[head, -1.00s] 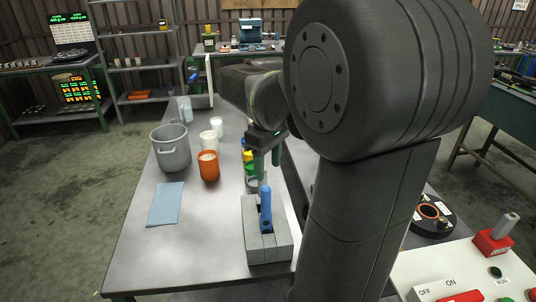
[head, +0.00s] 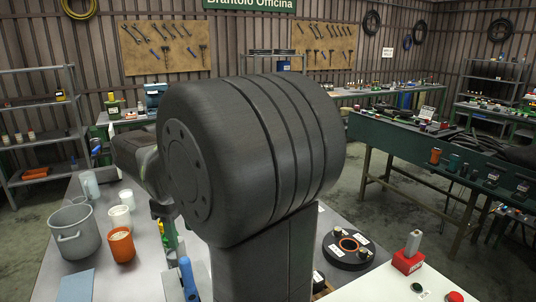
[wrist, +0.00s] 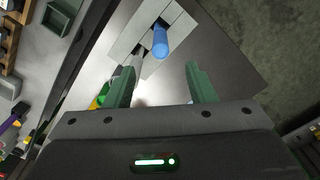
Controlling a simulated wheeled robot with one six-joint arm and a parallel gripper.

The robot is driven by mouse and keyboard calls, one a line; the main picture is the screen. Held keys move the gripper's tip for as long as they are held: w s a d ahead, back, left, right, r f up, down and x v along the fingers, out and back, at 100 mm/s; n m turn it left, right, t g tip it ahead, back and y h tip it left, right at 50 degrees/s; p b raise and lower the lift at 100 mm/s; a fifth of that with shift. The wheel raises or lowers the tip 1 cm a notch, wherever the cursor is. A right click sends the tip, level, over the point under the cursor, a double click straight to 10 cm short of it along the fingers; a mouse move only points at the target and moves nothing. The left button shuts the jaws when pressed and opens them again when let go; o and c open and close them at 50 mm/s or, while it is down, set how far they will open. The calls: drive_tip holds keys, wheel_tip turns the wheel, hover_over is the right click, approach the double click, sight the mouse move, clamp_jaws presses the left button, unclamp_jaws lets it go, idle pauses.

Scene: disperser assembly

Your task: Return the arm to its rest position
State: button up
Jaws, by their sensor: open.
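My gripper (wrist: 161,86) shows two green fingers, spread apart with nothing held between them. In the head view, my gripper (head: 166,222) is partly hidden by my large dark arm joint, above the metal table. A grey slotted block (wrist: 135,30) with a blue-handled tool (wrist: 160,42) standing in it lies beyond the fingertips in the wrist view. In the head view, the blue-handled tool (head: 187,277) is at the bottom edge, beside my arm.
A grey pot (head: 74,238), an orange cup (head: 121,246), white cups (head: 119,216) and a blue cloth (head: 76,287) are on the table's left. A black round device (head: 348,252) and a red block with a grey handle (head: 408,258) stand at right.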

sight(187, 259)
wheel_tip(187, 259, down, 12)
drive_tip(key=shift+r, duration=0.15)
drive_tip(key=shift+p, duration=0.65)
drive_tip(key=shift+r+p, duration=0.35)
drive_tip(key=shift+r, duration=0.25)
drive_tip(key=shift+r+p, duration=0.4)
drive_tip(key=shift+r, duration=0.2)
